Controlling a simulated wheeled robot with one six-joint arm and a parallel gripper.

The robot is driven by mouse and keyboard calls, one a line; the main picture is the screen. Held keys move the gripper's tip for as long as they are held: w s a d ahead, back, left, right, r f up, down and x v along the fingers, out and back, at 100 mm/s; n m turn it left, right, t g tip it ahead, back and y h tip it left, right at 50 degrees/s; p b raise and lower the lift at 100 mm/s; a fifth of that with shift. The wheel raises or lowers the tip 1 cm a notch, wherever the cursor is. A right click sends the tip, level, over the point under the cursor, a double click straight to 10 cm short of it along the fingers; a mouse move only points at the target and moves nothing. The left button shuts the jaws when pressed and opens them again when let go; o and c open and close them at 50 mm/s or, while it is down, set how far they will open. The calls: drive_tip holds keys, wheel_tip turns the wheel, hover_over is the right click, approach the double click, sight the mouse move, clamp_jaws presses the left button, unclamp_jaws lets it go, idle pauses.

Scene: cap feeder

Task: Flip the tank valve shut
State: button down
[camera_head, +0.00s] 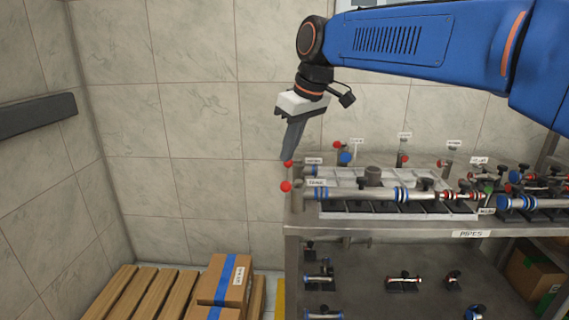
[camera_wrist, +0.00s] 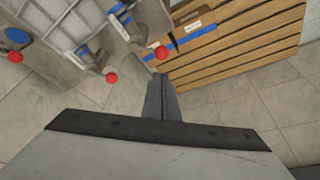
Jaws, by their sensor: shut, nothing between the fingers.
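My gripper (camera_head: 287,157) points down just off the left end of the shelf top, its fingers together and empty. In the wrist view the shut fingers (camera_wrist: 157,78) show at the centre. Two red valve knobs are close to it at the left pipe ends: an upper one (camera_head: 288,163) right by the fingertips in the picture, and a lower one (camera_head: 286,186). The wrist view shows a red knob (camera_wrist: 161,52) just ahead of the fingertips and another (camera_wrist: 111,77) to the left. The small labels are too blurred to tell which valve is the tank's. Contact cannot be told.
Pipes with blue bands (camera_head: 365,194) and black clamps crowd the shelf top. More valves with red knobs and labels stand behind. The metal shelf edge (camera_head: 350,232) is below. Cardboard boxes (camera_head: 222,282) lie on a wooden pallet (camera_head: 130,295) at lower left.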

drive_tip(key=shift+v, duration=1.1)
drive_tip(key=s+d+f+m+t+h, duration=0.1)
drive_tip(key=s+d+f+m, duration=0.3)
drive_tip(key=d, duration=0.6)
drive_tip(key=s+d+f+m, duration=0.1)
drive_tip(key=s+d+f, duration=0.4)
drive_tip(key=d, duration=0.5)
drive_tip(key=s+d+f+m+t+h, duration=0.1)
drive_tip(key=s+d+f+m, duration=0.4)
drive_tip(key=s+d+f, duration=0.7)
drive_tip(key=s+f+h, duration=0.1)
drive_tip(key=s+f, duration=0.3)
drive_tip(key=shift+s+d+m, duration=0.3)
drive_tip(key=shift+d, duration=0.1)
